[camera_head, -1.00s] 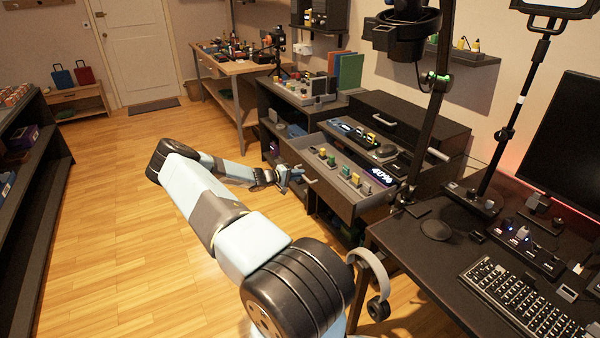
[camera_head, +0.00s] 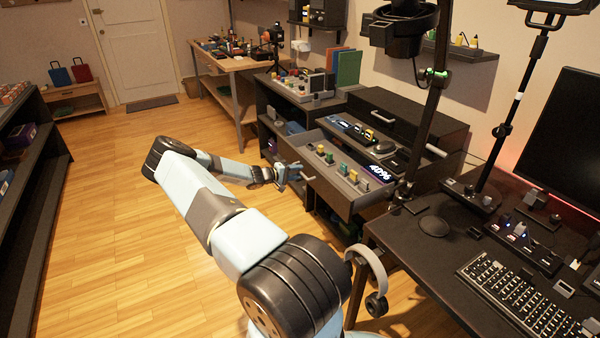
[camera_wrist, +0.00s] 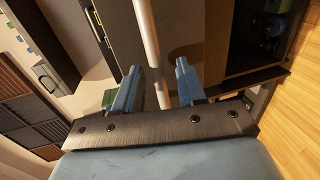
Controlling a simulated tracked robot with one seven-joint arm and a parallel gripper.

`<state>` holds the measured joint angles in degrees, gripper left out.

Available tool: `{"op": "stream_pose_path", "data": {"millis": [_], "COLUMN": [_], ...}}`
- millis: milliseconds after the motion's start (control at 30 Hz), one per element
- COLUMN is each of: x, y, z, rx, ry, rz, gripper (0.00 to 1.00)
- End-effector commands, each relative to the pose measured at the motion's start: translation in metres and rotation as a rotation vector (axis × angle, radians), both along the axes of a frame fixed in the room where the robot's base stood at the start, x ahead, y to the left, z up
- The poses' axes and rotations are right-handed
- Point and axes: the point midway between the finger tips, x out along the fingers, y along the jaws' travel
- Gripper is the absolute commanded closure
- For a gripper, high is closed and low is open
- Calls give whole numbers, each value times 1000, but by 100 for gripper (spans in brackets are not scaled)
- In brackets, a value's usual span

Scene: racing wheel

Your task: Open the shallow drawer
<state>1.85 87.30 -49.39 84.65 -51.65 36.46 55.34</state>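My gripper (camera_head: 296,172) is at the handle end of this front. In the wrist view, the pale round handle bar (camera_wrist: 148,45) runs between the two blue fingers of my gripper (camera_wrist: 158,68). The fingers are apart, with a clear gap between the bar and the right finger. The left finger is close to the bar; contact is unclear.
A black cabinet (camera_head: 400,118) with more handles stands behind. A desk (camera_head: 410,262) with a keyboard (camera_head: 520,300) is at the right, and headphones (camera_head: 372,275) hang at its near edge. Dark shelves (camera_head: 35,180) line the left. The wooden floor (camera_head: 105,230) between is clear.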

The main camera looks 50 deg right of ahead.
Motion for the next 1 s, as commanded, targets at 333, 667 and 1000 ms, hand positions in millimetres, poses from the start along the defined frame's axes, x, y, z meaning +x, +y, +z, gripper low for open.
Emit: {"op": "stream_pose_path", "data": {"millis": [333,667,1000], "x": [16,33,38], "y": [50,105,126], "z": [10,22,25], "rx": [1,1,2], "ry": [-2,1,2], "rz": [2,0,-2], "gripper": [60,60,60]}}
